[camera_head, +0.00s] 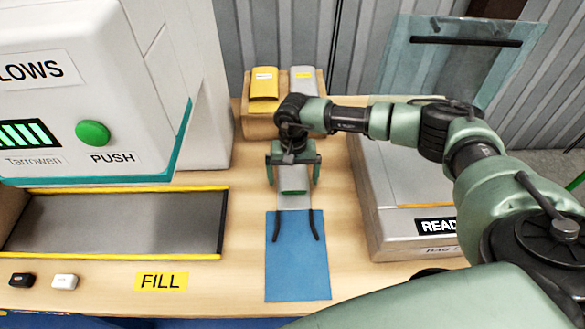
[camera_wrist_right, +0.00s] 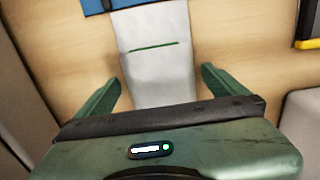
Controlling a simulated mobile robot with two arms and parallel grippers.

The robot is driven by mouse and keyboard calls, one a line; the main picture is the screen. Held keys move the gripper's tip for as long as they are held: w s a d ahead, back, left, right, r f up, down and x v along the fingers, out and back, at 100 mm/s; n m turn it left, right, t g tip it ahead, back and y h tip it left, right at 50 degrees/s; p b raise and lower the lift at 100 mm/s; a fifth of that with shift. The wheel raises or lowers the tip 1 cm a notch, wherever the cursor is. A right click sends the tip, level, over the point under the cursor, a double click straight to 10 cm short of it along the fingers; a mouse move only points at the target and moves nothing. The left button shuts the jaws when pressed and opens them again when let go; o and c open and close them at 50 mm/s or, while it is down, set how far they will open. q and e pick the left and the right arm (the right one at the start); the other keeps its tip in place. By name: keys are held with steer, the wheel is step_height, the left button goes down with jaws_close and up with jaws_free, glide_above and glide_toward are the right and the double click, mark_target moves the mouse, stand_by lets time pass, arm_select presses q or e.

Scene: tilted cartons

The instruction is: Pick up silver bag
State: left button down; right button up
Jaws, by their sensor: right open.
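A flat silver bag (camera_head: 294,202) lies on the wooden table, partly hidden under my right gripper in the head view. In the right wrist view the silver bag (camera_wrist_right: 158,70) is pale with a thin green line across it, and it lies between the fingers. My right gripper (camera_head: 293,180) is open, with a finger on either side of the bag. In the wrist view the gripper (camera_wrist_right: 160,95) shows gaps between both fingers and the bag. Another silver-grey bag (camera_head: 303,82) stands in a carton at the back. My left gripper is not in view.
A blue sheet (camera_head: 297,270) with two black strips lies in front of the bag. The carton (camera_head: 262,126) also holds a yellow bag (camera_head: 264,88). A white machine (camera_head: 90,90) stands left, a grey tray (camera_head: 120,222) below it. A pale box (camera_head: 395,190) stands right.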

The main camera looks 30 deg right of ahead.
steer(key=c, duration=1.3)
steer(key=shift+o, duration=0.2)
steer(key=shift+r, duration=0.2)
